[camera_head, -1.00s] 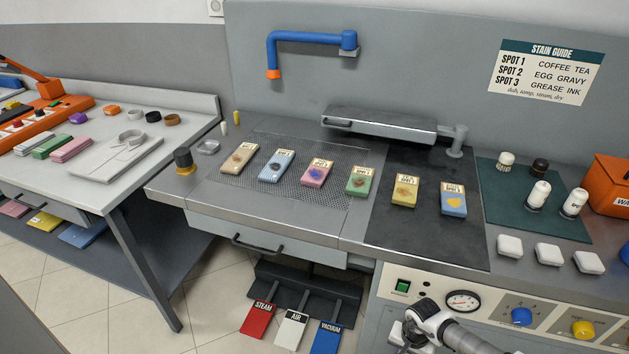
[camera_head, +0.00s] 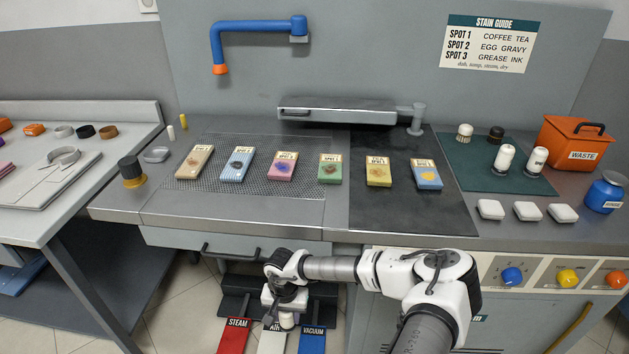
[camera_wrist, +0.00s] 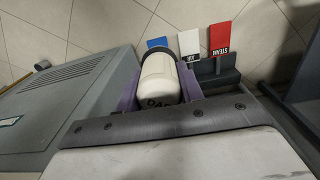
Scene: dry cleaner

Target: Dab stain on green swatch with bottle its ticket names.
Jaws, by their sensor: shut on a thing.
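The green swatch (camera_head: 330,172) lies on the counter with a brown stain and a ticket at its far end, whose number is too small to read surely. My gripper (camera_head: 285,304) is low in front of the counter, above the pedals and well below the swatch. It is shut on a white bottle (camera_wrist: 158,80) with a dark band, seen between the fingers in the wrist view. Its lettering is partly hidden; "DA" shows. Two other white bottles, a left one (camera_head: 503,158) and a right one (camera_head: 537,161), stand on the dark green mat (camera_head: 468,175).
Other swatches are tan (camera_head: 195,162), blue (camera_head: 238,164), pink (camera_head: 283,166), yellow (camera_head: 378,171) and blue with a yellow stain (camera_head: 426,174). A stain guide (camera_head: 487,44) hangs behind. A press arm (camera_head: 337,109) and blue spout (camera_head: 257,27) overhang the counter. The counter's front edge lies above my gripper.

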